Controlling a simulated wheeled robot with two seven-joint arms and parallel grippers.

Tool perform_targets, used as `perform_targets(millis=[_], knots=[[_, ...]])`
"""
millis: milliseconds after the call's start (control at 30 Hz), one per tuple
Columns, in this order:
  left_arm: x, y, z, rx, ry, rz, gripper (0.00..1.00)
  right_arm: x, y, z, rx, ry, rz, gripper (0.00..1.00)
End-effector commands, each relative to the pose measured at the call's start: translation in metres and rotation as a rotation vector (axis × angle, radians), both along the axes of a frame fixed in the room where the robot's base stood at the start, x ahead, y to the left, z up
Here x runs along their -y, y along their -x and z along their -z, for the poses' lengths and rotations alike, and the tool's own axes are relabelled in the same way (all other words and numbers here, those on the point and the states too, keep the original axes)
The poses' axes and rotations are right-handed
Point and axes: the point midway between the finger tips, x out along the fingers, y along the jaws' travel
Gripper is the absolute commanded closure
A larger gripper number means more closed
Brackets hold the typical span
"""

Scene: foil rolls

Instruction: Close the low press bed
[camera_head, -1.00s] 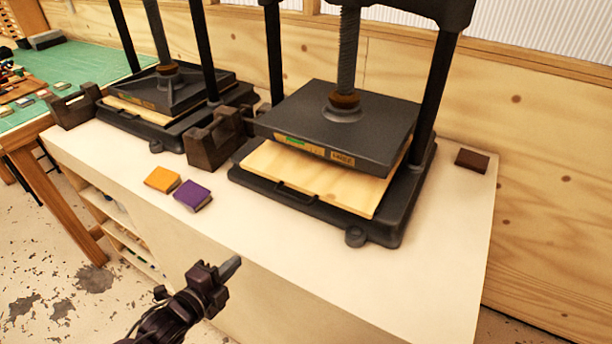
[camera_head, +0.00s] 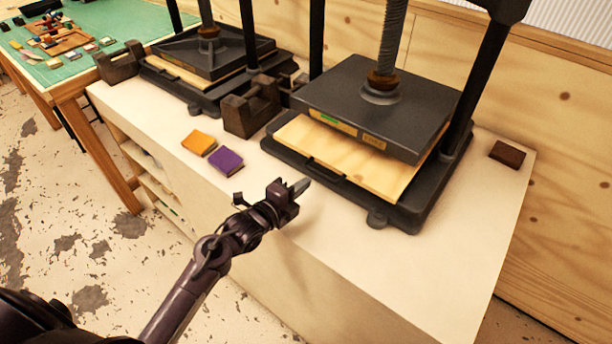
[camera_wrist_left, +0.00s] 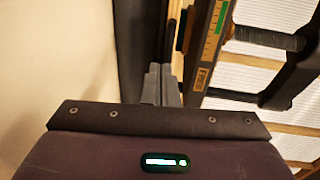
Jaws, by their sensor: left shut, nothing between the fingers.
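The nearer press has a pale wooden bed (camera_head: 345,158) that sticks out at the front below its dark upper plate (camera_head: 370,105). A black bar handle (camera_head: 326,169) is on the bed's front edge. The bed lies on the dark press base (camera_head: 405,212). My left gripper (camera_head: 302,187) is shut and empty, just in front of the base and close to the handle but seemingly apart from it. In the left wrist view the shut fingers (camera_wrist_left: 163,82) point at the press front, with the plate's labelled edge (camera_wrist_left: 208,50) to their right. My right gripper is not in view.
A second press (camera_head: 200,65) stands behind to the left, with a dark block (camera_head: 250,112) between the two. An orange book (camera_head: 199,142) and a purple book (camera_head: 226,160) lie on the white bench (camera_head: 455,275). A brown block (camera_head: 507,154) lies at the right. The bench front right is clear.

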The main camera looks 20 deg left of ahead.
Motion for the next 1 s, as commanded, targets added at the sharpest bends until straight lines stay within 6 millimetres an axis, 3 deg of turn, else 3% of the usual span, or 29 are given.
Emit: perform_targets(millis=[200, 567, 800, 1000], knots=[[0.006, -0.016, -0.004, 0.000, 0.000, -0.001, 1.00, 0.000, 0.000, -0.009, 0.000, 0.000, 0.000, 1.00], [0.006, -0.017, -0.002, -0.001, 0.000, 0.000, 1.00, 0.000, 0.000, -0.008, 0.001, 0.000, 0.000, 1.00], [0.018, -0.047, 0.001, 0.004, 0.002, 0.002, 1.00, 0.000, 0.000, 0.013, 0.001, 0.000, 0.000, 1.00], [0.023, -0.062, -0.002, -0.001, 0.000, 0.000, 1.00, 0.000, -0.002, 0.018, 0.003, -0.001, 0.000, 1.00]])
